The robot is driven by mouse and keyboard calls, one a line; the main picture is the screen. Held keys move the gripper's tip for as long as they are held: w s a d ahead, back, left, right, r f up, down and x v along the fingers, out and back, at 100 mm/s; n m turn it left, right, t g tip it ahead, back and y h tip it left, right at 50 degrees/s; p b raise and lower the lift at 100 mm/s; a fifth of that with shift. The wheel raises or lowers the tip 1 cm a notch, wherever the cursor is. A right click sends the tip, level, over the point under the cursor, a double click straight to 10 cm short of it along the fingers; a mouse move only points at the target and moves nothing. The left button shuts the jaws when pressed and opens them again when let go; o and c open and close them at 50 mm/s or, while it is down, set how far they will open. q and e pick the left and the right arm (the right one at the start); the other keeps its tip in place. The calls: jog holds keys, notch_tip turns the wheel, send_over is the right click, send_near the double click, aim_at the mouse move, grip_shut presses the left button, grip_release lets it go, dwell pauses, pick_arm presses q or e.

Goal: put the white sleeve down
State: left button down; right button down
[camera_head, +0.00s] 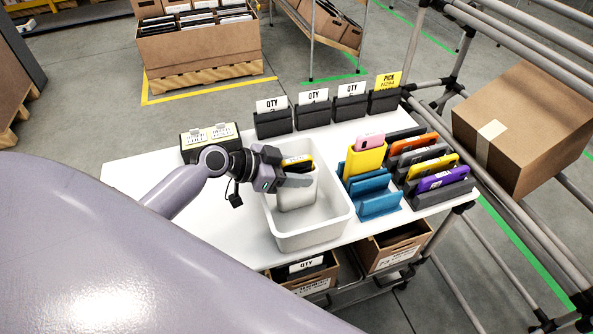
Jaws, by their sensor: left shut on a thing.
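My left gripper (290,181) reaches in from the left over the white bin (318,232) on the white table. It is shut on the white sleeve (297,196), which hangs upright inside the bin's outline, near its back left part. A yellow and black item (297,162) shows just behind the gripper. Whether the sleeve touches the bin's floor I cannot tell. The gripper's fingers hide part of the sleeve. My right gripper is not in view.
A blue rack (378,205) and a dark rack (445,195) with colored cases stand right of the bin. Black holders with QTY cards (272,105) line the table's back edge. The white table (225,235) is clear left of the bin. A tilted carton (525,125) rests on rails at right.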

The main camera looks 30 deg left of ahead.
pick_arm(q)
jog(key=shift+f, duration=0.1)
jog(key=c, duration=0.6)
grip_release()
jog(key=shift+r, duration=0.2)
jog(key=v, duration=1.2)
jog(key=shift+s+b, duration=0.1)
jog(key=shift+b, duration=0.3)
jog(key=shift+f, duration=0.1)
